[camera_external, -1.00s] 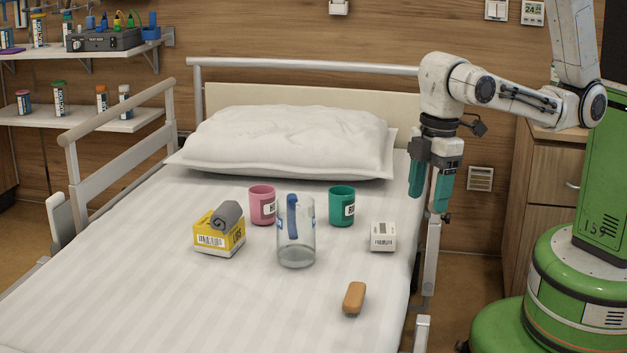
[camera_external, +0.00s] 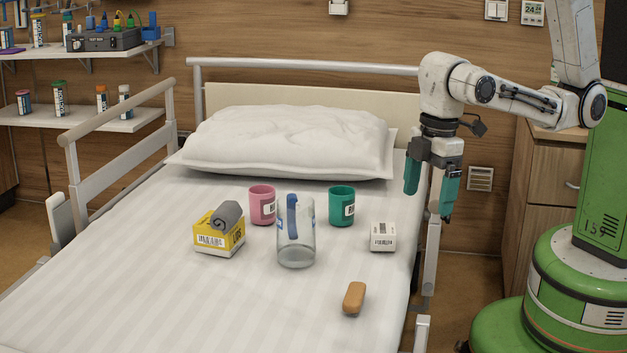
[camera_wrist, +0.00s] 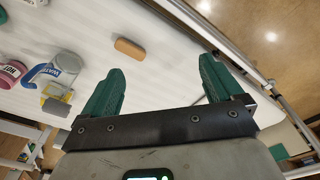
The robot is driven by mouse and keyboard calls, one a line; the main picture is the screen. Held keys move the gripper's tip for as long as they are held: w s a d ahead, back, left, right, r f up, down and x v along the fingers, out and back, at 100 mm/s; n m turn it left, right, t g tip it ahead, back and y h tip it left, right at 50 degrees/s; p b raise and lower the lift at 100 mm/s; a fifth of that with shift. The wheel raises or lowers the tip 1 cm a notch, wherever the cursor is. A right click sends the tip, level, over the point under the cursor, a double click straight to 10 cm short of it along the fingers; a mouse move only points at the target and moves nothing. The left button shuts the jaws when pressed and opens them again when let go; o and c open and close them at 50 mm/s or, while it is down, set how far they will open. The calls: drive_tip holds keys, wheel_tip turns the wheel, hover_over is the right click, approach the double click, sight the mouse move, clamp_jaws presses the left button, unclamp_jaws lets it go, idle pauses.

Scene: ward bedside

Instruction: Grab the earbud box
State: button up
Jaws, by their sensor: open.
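The earbud box, which I take to be the small white box with dark print (camera_external: 383,237), sits on the right part of the bed, right of the glass jar. My gripper (camera_external: 429,204) hangs pointing down beyond the bed's right edge, above and to the right of the white box. It is open and empty, its two green fingers spread apart. In the wrist view my gripper (camera_wrist: 160,65) has only bare bed between the fingertips.
A teal cup (camera_external: 341,207), a pink cup (camera_external: 262,205), a clear glass jar (camera_external: 296,245) and a yellow box (camera_external: 219,240) topped by a grey roll (camera_external: 226,215) stand left of the white box. An orange-brown block (camera_external: 354,298) lies in front. A rail (camera_external: 431,265) runs at right.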

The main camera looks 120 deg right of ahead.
drive_tip(key=shift+d+f, duration=0.1)
drive_tip(key=m+g+b, duration=0.1)
drive_tip(key=m+b, duration=0.5)
drive_tip(key=m, duration=1.8)
approach(384, 228)
drive_tip(key=shift+s+f+m, duration=0.1)
drive_tip(key=shift+s+m, duration=0.1)
drive_tip(key=shift+m, duration=0.1)
wheel_tip(384, 228, down, 5)
drive_tip(key=shift+d+f+b, duration=0.1)
drive_tip(key=shift+b, duration=0.55)
drive_tip(key=shift+w+d+f+b, duration=0.1)
drive_tip(key=shift+f+b, duration=0.1)
drive_tip(key=shift+f, duration=0.65)
drive_tip(key=shift+w+a+f+b, duration=0.1)
drive_tip(key=shift+f+b, duration=0.1)
drive_tip(key=shift+f, duration=0.7)
drive_tip(key=shift+w+d+f+b, duration=0.1)
drive_tip(key=shift+f+b, duration=0.1)
drive_tip(key=shift+f, duration=0.65)
